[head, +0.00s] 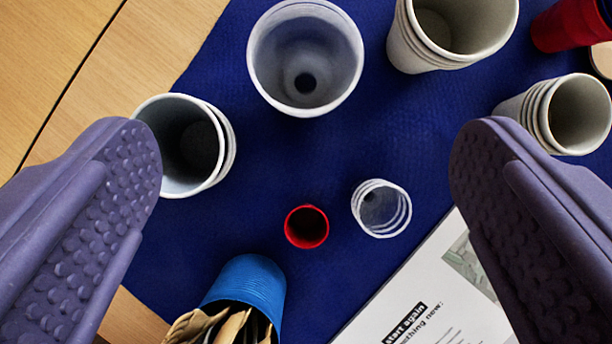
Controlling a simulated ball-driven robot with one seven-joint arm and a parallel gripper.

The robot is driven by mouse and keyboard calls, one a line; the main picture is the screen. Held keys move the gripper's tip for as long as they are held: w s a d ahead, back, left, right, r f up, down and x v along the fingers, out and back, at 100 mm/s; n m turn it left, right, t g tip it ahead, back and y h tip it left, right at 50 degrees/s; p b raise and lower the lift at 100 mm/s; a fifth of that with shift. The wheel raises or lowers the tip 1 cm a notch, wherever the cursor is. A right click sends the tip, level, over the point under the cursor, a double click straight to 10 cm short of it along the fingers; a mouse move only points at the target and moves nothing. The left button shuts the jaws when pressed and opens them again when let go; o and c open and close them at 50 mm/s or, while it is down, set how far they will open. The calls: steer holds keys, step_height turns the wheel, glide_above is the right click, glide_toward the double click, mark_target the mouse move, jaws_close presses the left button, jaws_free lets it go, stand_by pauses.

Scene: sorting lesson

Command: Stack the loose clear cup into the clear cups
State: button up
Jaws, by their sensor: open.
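A small nest of clear cups (381,208) stands on the blue cloth, right of centre, with several rims showing. A single pale cup (305,58) with a greyish inside and a dark round spot at its bottom stands at the top centre. I cannot tell for sure whether it is the loose clear cup; no other single clear cup shows. My gripper (308,150) is open and empty, its two purple ridged fingers wide apart at the left and right. The clear nest lies between the fingers in the picture, nearer the right one.
Stacked white cups stand at left (230,150), top right (402,45) and right (540,115). A small red cup (306,227) is beside the clear nest. A blue cup (252,283) holds wooden sticks. A red cup (572,24) and a printed sheet (440,300) lie right. Blue cloth (400,135) is bare mid-picture.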

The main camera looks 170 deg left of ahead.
steer(key=shift+s+a+r, duration=0.1)
steer(key=shift+s+r, duration=0.2)
steer(key=shift+r, duration=0.1)
